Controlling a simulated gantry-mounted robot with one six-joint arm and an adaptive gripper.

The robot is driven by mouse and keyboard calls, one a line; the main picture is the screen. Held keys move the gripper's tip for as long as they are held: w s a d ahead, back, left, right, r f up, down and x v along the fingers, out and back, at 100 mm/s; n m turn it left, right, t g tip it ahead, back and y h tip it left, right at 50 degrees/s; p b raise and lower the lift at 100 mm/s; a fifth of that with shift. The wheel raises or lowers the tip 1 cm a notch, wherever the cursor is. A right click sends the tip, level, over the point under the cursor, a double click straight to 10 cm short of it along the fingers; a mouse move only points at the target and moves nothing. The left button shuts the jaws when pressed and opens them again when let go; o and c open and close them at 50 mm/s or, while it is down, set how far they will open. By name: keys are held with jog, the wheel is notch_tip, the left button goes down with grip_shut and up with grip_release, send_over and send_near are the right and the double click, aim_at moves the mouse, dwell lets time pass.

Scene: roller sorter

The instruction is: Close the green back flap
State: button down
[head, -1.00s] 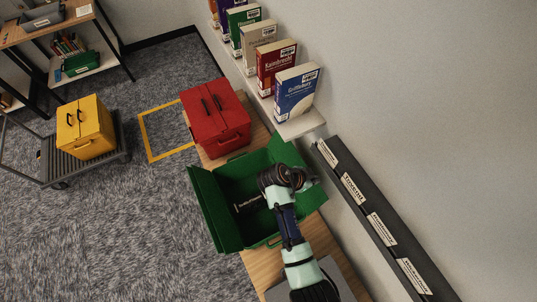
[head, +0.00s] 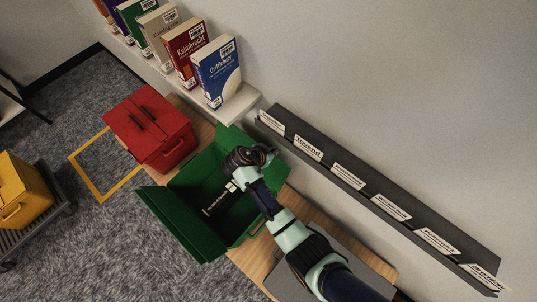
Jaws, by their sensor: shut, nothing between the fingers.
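An open green box (head: 186,246) stands on the wooden bench. Its back flap (head: 233,138) stands open on the wall side, partly hidden by my arm. A wide green flap (head: 172,222) on the opposite side is folded outward. My gripper (head: 272,153) is at the back edge of the box, beside the back flap. It is shut and empty, mostly hidden behind my wrist; I cannot tell whether it touches the flap. A dark item with white lettering (head: 217,201) lies inside the box.
A red box (head: 150,128), closed, stands just beyond the green one. A shelf of books (head: 217,72) and a dark labelled rail (head: 370,193) run along the wall. A yellow box (head: 22,192) sits on a cart at left. Open carpet lies at lower left.

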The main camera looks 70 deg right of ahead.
jog(key=a+f+b+x, duration=0.1)
jog(key=b+x, duration=0.4)
jog(key=x, duration=0.2)
jog(key=shift+d+b, duration=0.2)
jog(key=shift+b, duration=0.1)
jog(key=shift+w+f, duration=0.15)
jog(key=shift+w+a+r+p, duration=0.1)
jog(key=shift+w+a+p, duration=0.2)
jog(key=shift+a, duration=0.5)
jog(key=shift+w+a+r+p, duration=0.15)
jog(key=shift+w+a+p, duration=0.2)
jog(key=shift+a, duration=0.5)
jog(key=shift+w+a+r+p, duration=0.1)
jog(key=shift+w+a+p, duration=0.2)
jog(key=shift+a, duration=0.5)
jog(key=shift+w+a+r, duration=0.15)
jog(key=shift+w+a, duration=0.05)
jog(key=shift+a, duration=0.25)
jog(key=shift+w+a+r, duration=0.1)
jog(key=shift+w+a, duration=0.1)
jog(key=shift+a, duration=0.3)
jog(key=d+r+p+v, duration=0.1)
jog(key=p+v, duration=0.8)
jog(key=v, duration=0.2)
jog(key=shift+a+r, duration=0.25)
jog(key=shift+r, duration=0.05)
